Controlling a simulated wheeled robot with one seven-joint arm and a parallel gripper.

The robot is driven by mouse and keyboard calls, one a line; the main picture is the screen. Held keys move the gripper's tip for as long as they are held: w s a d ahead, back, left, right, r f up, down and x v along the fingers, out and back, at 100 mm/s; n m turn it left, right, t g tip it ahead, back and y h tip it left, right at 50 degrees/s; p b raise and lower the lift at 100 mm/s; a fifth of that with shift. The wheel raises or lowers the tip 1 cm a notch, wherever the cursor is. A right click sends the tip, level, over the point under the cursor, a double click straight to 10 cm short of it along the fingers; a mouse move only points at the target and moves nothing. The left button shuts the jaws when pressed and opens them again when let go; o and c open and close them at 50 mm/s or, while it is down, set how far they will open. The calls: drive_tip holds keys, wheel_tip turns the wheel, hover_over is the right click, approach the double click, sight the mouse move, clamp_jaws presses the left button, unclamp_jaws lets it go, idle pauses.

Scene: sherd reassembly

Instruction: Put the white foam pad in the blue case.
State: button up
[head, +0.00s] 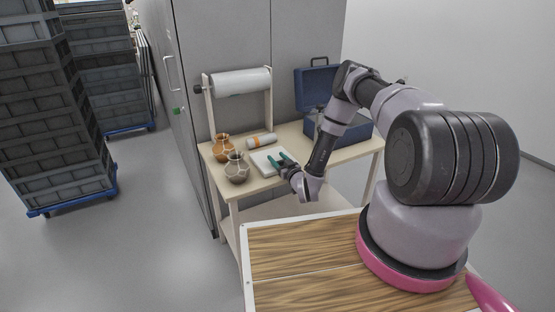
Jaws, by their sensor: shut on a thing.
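The white foam pad (261,164) is a flat white slab at the front middle of the cream bench. Whether the pad is lifted off the bench is too small to tell. The blue case (361,129) stands on the right of the bench with its lid (315,86) raised at the back. My arm crosses in front of the case and hides part of it and its inside.
Two mended-looking pots, one orange-brown (223,146) and one grey-brown (237,171), stand left of the pad. A wrapped roll (261,140) lies behind it. A paper roll on a stand (241,81) is at the back. Stacked grey crates (50,120) stand far left.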

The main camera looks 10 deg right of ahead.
drive_tip(key=o, duration=0.9)
drive_tip(key=shift+f, duration=0.15)
drive_tip(key=o, duration=0.4)
